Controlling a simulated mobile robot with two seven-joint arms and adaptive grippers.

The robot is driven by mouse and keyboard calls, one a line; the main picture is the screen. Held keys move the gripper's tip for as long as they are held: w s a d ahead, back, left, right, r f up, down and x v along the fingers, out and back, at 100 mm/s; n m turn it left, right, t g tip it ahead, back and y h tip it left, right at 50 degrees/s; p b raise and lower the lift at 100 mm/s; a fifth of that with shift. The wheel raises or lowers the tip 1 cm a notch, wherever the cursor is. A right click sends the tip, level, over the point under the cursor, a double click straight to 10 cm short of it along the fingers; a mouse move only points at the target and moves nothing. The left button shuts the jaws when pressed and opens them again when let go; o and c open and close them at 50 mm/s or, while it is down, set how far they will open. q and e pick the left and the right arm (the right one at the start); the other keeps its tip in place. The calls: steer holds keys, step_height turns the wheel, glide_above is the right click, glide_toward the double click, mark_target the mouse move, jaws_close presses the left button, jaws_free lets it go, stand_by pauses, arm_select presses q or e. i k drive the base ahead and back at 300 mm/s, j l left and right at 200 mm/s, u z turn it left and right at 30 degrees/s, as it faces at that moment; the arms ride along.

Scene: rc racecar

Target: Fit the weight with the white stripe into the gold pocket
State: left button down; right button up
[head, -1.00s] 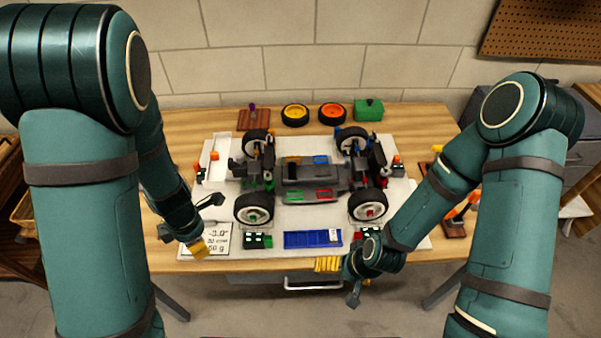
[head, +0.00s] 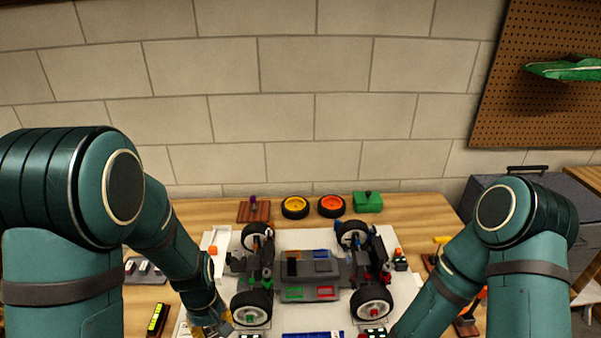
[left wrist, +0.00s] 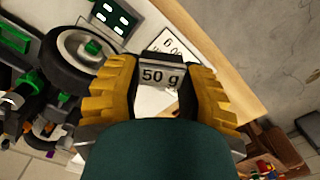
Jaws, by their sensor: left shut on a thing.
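My left gripper (head: 208,328) is at the bottom edge of the head view, left of the car's near left wheel. In the left wrist view its yellow-padded fingers (left wrist: 162,88) are shut on a grey weight marked "50 g" (left wrist: 158,76) with a dark top. I cannot tell a white stripe on it from here. The gold pocket (head: 291,256) is in the grey tray in the middle of the car chassis, beside a blue pocket (head: 322,254). The weight is apart from the chassis. My right gripper is below the picture; only its arm shows.
The car's black wheels (head: 251,307) stand between the left gripper and the chassis middle. A dark tray with pale-striped pieces (head: 145,270) lies at the left. Yellow and orange wheels (head: 331,206) and a green box (head: 368,202) stand at the back.

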mark_target(293, 255)
steer(key=i+z, duration=0.1)
steer(key=z, duration=0.3)
steer(key=i+z, duration=0.1)
steer(key=z, duration=0.35)
steer(key=j+z, duration=0.1)
steer(key=z, duration=0.3)
steer(key=i+j, duration=0.3)
